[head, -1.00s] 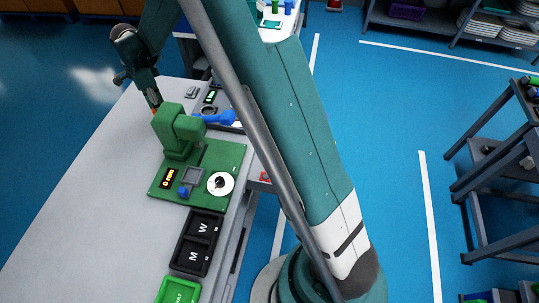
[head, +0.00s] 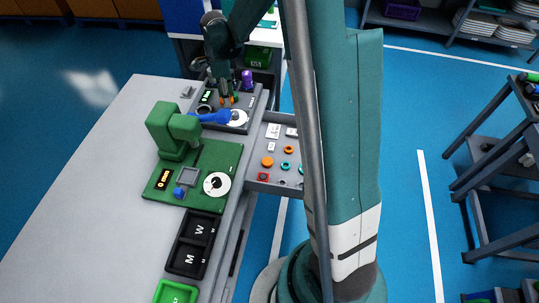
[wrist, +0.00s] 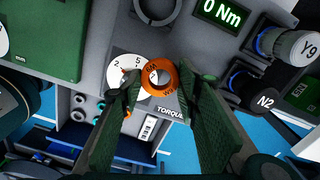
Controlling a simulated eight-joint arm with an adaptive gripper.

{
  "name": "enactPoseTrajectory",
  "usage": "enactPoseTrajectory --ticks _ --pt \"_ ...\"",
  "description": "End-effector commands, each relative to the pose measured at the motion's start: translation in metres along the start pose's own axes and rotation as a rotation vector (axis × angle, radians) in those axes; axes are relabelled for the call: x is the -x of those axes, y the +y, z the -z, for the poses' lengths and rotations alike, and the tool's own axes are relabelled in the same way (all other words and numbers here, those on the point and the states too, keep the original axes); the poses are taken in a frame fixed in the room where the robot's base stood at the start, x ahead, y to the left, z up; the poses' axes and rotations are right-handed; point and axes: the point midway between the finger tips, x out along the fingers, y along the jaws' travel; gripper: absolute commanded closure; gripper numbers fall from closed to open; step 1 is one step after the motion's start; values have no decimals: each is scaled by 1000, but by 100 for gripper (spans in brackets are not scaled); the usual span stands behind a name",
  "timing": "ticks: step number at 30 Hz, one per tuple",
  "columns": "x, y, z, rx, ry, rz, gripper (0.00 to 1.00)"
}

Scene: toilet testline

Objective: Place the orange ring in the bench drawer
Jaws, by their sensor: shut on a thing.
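My gripper (head: 225,98) is over the grey torque tester (head: 240,125) at the bench's far right corner. In the wrist view its green fingers (wrist: 162,88) are shut on the orange ring (wrist: 160,76), which has dark lettering. The grey bench drawer (head: 256,152) stands open to the right of the bench. It holds orange and teal rings, a red piece and white pieces. My arm hides its right part.
A green machine (head: 172,130) with a blue handle stands on the bench, nearer than the tester. Black trays (head: 194,245) marked M and W lie in front. A purple-topped object (head: 247,77) stands behind the tester. The bench's left side is clear.

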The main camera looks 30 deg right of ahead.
Motion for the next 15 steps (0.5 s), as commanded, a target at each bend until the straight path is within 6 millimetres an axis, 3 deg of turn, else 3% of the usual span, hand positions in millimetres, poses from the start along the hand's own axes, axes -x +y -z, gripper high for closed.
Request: enactPoseTrajectory --ticks 15 --pt "-11 29 118 -172 0 0 76"
